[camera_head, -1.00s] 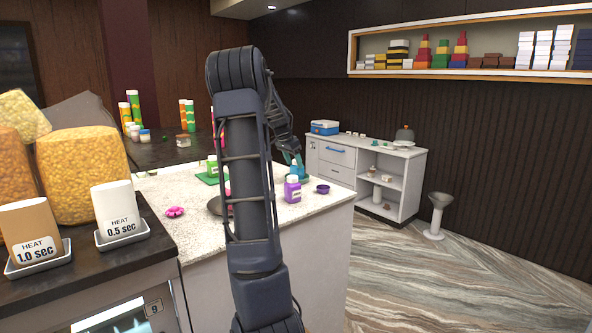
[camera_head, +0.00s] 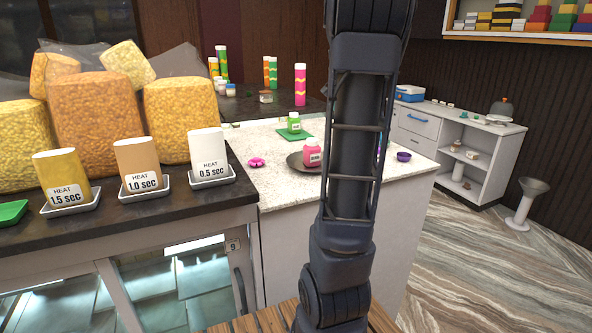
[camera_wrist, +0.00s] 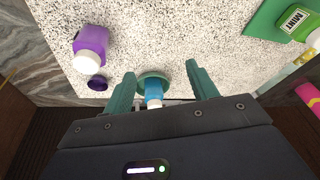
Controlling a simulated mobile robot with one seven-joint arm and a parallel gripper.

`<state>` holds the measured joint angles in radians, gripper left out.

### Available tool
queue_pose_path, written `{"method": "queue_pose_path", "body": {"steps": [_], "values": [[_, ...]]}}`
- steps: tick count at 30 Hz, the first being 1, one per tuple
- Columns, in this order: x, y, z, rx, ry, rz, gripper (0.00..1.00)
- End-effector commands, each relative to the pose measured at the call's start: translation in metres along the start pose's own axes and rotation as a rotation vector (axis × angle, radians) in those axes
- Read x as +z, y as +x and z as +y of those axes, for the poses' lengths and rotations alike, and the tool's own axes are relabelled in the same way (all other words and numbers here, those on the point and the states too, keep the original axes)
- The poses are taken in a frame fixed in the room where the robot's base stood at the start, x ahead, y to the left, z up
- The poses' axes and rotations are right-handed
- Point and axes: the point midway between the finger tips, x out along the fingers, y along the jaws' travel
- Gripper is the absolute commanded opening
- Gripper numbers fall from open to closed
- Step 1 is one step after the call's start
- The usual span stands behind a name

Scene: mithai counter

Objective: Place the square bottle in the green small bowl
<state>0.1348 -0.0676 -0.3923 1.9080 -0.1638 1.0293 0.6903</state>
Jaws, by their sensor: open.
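A blue bottle with a white cap (camera_wrist: 154,93) appears to stand inside the small green bowl (camera_wrist: 143,78) in the wrist view. I take it as the square bottle, though its shape is partly cut off by the view. My gripper (camera_wrist: 160,69) is open, with its teal fingers apart on either side of the bottle and bowl. No finger visibly touches the bottle. In the head view my own arm hides the gripper, the blue bottle and the green bowl.
A purple bottle (camera_wrist: 90,45) and small purple bowl (camera_wrist: 97,83) are left of the gripper. A green MINT bottle (camera_wrist: 294,24) is at right on a green mat (camera_head: 296,135). A pink bottle (camera_head: 312,154) is at a dark dish (camera_head: 294,160). The front counter (camera_head: 270,195) has bare space.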

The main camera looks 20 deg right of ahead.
Motion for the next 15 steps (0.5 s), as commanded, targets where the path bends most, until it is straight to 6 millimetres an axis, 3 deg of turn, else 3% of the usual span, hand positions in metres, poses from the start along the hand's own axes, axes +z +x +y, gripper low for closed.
{"method": "queue_pose_path", "body": {"steps": [3, 8, 15], "values": [[0.052, -0.017, -0.002, -0.064, -0.133, -0.019, 0.58], [0.119, -0.034, 0.0, -0.138, -0.316, -0.031, 0.58], [0.221, -0.05, 0.017, -0.233, -0.596, -0.021, 0.58]]}}
